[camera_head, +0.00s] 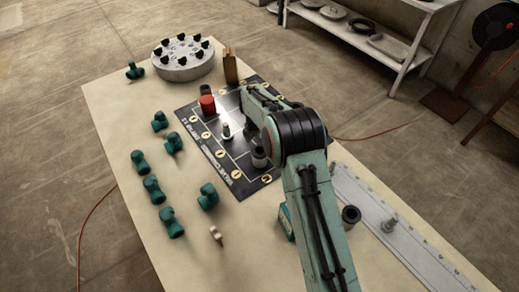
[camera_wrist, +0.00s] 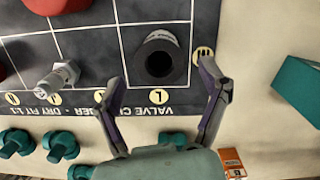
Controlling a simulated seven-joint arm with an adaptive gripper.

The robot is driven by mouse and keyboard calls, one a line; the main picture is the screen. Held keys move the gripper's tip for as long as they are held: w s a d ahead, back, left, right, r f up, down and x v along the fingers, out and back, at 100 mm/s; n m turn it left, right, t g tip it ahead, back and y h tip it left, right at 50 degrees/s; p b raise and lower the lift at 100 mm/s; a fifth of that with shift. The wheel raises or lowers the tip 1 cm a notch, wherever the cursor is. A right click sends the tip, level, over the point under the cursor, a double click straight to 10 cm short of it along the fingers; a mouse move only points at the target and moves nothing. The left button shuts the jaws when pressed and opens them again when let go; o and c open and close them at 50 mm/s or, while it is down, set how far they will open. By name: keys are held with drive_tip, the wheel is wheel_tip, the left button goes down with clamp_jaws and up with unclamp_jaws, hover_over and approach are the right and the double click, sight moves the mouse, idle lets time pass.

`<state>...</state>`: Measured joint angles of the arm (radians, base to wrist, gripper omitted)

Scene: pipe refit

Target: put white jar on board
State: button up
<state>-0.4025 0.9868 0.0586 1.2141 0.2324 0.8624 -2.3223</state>
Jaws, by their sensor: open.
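The dark board (camera_head: 240,150) with white lines and yellow labels lies on the table and also shows in the wrist view (camera_wrist: 100,50). No thing is clearly a white jar. A small pale item (camera_head: 216,234) lies on the table in front of the board; whether it is the jar I cannot tell. My gripper (camera_wrist: 163,76) is open and empty above the board's near edge. A dark hollow cylinder (camera_wrist: 158,60) stands on the board and appears between the fingertips, apart from them. In the head view my arm hides the gripper.
A red cylinder (camera_head: 207,104) and a metal fitting (camera_head: 226,131) stand on the board. Several teal pipe pieces (camera_head: 153,190) lie left of it. A teal box (camera_wrist: 298,88) is at the right. A round flange (camera_head: 183,61) sits at the table's back; a metal rail (camera_head: 400,235) lies right.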

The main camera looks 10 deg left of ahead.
wheel_tip(320, 180, up, 9)
drive_tip(key=s+d+r+m, duration=0.7)
drive_tip(key=r+m, duration=0.1)
drive_tip(key=s+d+r+m, duration=0.3)
drive_tip(key=s+d+m, duration=0.3)
drive_tip(key=s+m, duration=0.3)
drive_tip(key=s+d+f+m, duration=0.1)
drive_tip(key=s+d+m, duration=0.1)
drive_tip(key=s+m, duration=0.3)
drive_tip(key=s+d+f+m+g+y, duration=0.1)
drive_tip(key=s+m, duration=0.5)
drive_tip(key=s, duration=0.7)
drive_tip(key=shift+s+d+f+y, duration=0.25)
drive_tip(key=shift+s+d+y, duration=0.05)
drive_tip(key=shift+d, duration=0.1)
